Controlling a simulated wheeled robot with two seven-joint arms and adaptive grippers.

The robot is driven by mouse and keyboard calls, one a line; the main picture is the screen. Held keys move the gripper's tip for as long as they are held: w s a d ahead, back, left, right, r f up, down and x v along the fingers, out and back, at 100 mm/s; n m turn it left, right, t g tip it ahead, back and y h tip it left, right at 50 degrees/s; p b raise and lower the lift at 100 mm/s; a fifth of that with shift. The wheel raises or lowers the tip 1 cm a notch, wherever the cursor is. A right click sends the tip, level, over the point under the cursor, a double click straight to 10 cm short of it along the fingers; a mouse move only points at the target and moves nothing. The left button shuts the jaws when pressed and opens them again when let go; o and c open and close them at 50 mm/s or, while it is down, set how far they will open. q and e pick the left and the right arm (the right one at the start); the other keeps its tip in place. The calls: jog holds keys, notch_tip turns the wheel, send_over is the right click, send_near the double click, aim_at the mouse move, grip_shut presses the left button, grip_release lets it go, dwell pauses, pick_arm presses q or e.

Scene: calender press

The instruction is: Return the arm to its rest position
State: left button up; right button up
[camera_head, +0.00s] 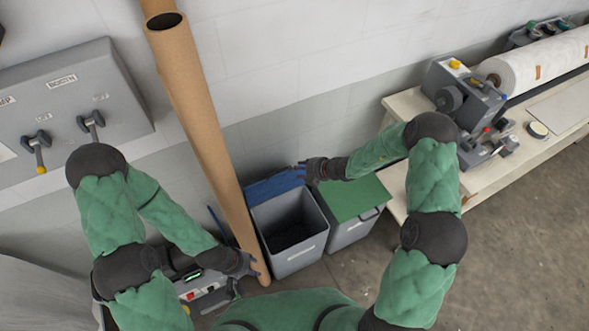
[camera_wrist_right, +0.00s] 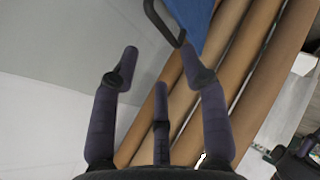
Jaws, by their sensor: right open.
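My right gripper (camera_head: 303,172) is above the blue lid (camera_head: 274,185) behind the grey bins, its fingers pointing left. In the right wrist view the right gripper (camera_wrist_right: 160,60) has its fingers spread, with nothing between them. My right arm is bent at the elbow, its forearm reaching left over the green-lidded bin. My left gripper (camera_head: 250,264) is low, beside the foot of the front cardboard tube (camera_head: 200,110). Its fingers are small and dark, and I cannot tell whether they are open or shut. My left arm is bent, too.
An open grey bin (camera_head: 305,255) and a bin with a green lid (camera_head: 355,209) stand against the wall. A grey panel with levers (camera_head: 75,90) is at the left. A bench (camera_head: 478,183) bears a machine and a white roll (camera_head: 545,60). The floor at right is clear.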

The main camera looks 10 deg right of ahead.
jog(key=shift+s+d, duration=0.1)
dwell(0.5)
jog(key=s+f+m+g+h+b, duration=0.1)
jog(key=s+f+m+g+b, duration=0.1)
jog(key=s+f+m, duration=0.3)
jog(key=s+a+f+m+g+h+b, duration=0.1)
jog(key=s+f+m+b, duration=0.3)
jog(key=s+m, duration=0.8)
jog(key=s+f+m+g+h+b, duration=0.1)
jog(key=s+f+m+g+b, duration=0.2)
jog(key=s+f+m, duration=0.5)
jog(key=s, duration=0.5)
jog(key=shift+s+a+f+m+b, duration=0.2)
jog(key=shift+s+a+m+b, duration=0.1)
jog(key=shift+b, duration=0.1)
